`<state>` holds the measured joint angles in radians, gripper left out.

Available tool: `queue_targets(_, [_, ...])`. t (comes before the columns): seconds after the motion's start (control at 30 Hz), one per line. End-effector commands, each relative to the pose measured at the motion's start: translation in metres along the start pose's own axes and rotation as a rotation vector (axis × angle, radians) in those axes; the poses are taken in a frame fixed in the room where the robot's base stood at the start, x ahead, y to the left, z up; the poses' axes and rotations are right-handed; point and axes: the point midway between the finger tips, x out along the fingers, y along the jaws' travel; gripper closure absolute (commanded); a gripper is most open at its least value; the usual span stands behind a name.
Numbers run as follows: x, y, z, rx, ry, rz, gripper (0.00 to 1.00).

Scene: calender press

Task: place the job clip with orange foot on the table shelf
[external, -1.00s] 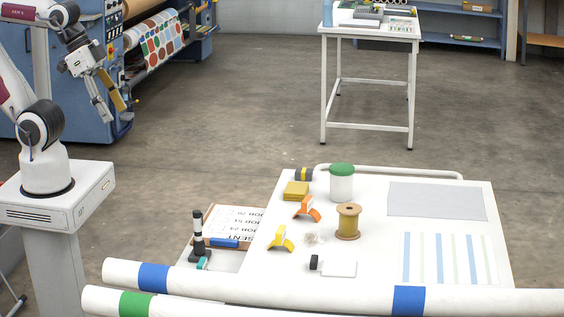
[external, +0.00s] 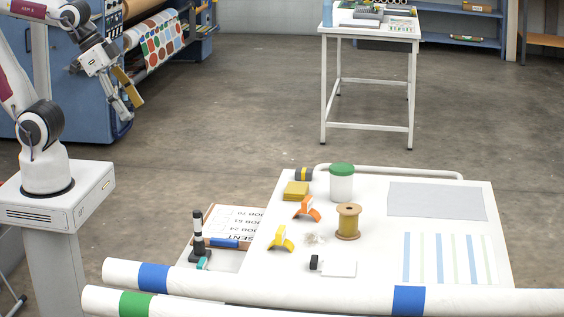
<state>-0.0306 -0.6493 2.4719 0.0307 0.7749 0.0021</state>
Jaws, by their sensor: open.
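The job clip with orange foot (external: 307,209) rests on the white table (external: 375,262), behind a similar clip with a yellow foot (external: 281,239). A lower white surface (external: 226,259) at the table's left side looks like the table shelf; a board with job labels (external: 236,219) lies there and hides part of it. My gripper (external: 130,91) is open, raised at the upper left in front of the blue press, far from the clip.
A thread spool (external: 347,222), a green-lidded white jar (external: 341,183) and a yellow block (external: 296,191) stand near the clip. A dark upright tool (external: 198,236) stands by the board. White rolls (external: 300,294) cross the front. Grey sheet (external: 436,200) lies at right.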

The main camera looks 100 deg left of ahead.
Motion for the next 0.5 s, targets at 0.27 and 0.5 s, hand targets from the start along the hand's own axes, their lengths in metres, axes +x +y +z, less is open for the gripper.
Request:
queue_targets(0.27, [0.031, -0.022, -0.054, 0.003, 0.07, -0.051, 0.42])
queue_targets(0.5, [0.061, -0.042, -0.097, 0.013, 0.136, -0.088, 0.42])
